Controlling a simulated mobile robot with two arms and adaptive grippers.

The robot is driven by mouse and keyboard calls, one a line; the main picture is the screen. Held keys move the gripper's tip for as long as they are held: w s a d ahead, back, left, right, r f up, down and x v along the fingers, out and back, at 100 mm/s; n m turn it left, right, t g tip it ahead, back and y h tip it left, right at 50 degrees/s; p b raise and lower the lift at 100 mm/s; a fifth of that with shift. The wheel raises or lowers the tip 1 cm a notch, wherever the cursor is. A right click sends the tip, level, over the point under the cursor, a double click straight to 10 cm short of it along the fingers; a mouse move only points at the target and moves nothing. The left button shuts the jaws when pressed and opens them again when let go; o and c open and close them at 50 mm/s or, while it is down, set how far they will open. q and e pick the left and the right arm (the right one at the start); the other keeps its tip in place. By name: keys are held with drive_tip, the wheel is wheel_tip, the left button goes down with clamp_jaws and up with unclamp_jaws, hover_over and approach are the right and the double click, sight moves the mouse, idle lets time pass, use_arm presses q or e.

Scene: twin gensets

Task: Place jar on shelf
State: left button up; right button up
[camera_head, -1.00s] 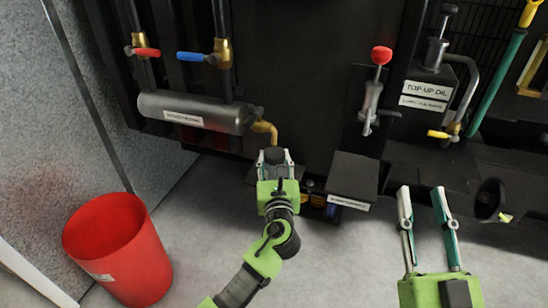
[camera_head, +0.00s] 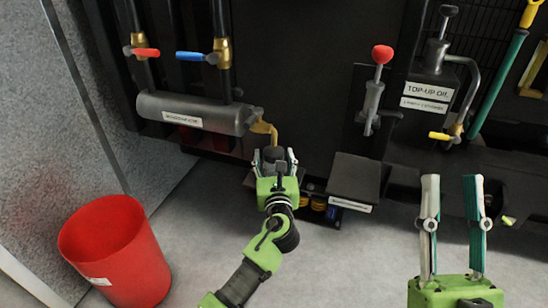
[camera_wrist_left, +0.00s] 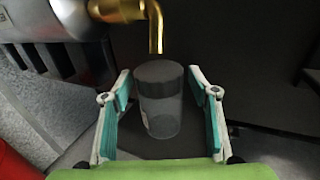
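The jar (camera_wrist_left: 160,112) is clear grey with a dark lid and stands upright under a brass spout (camera_wrist_left: 156,30) in the left wrist view. It rests on a dark shelf (camera_wrist_left: 103,125). In the head view its dark lid (camera_head: 273,154) shows between my left fingers. My left gripper (camera_head: 275,158) is open, with one finger on each side of the jar and a gap on both sides in the left wrist view (camera_wrist_left: 160,95). My right gripper (camera_head: 453,185) is open and empty at the lower right.
A grey cylinder (camera_head: 190,110) with a label carries the spout. A black labelled box-like ledge (camera_head: 354,178) stands right of the jar. A red bin (camera_head: 115,250) is on the floor at left. A top-up oil pump (camera_head: 435,75) and red-knobbed pump (camera_head: 375,95) are behind.

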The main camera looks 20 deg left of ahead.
use_arm(q)
drive_tip(key=shift+r, duration=0.1)
drive_tip(key=shift+s+d, duration=0.1)
drive_tip(key=shift+s, duration=0.15)
drive_tip(key=p+v, duration=0.1)
drive_tip(key=v, duration=0.4)
drive_tip(key=shift+p, duration=0.4)
drive_tip(key=s+d+n+g+h+p, duration=0.1)
drive_tip(key=s+d+n+h, duration=0.4)
drive_tip(key=s+n, duration=0.8)
drive_tip(key=s+r+n+t+h, duration=0.2)
drive_tip(key=s+r+n+h, duration=0.2)
drive_tip(key=r+n, duration=0.5)
drive_tip(key=n+h, duration=0.1)
drive_tip(key=n, duration=0.6)
drive_tip(key=shift+r+h, duration=0.25)
drive_tip(key=shift+h, duration=0.15)
use_arm(e)
drive_tip(key=w+f+g+h, duration=0.1)
drive_tip(key=w+f+g, duration=0.2)
drive_tip(key=f, duration=0.3)
drive_tip(key=w+f+g+h, duration=0.1)
drive_tip(key=w+f+g, duration=0.2)
drive_tip(key=f, duration=0.4)
drive_tip(key=shift+g+h, duration=0.4)
drive_tip(key=shift+g, duration=0.5)
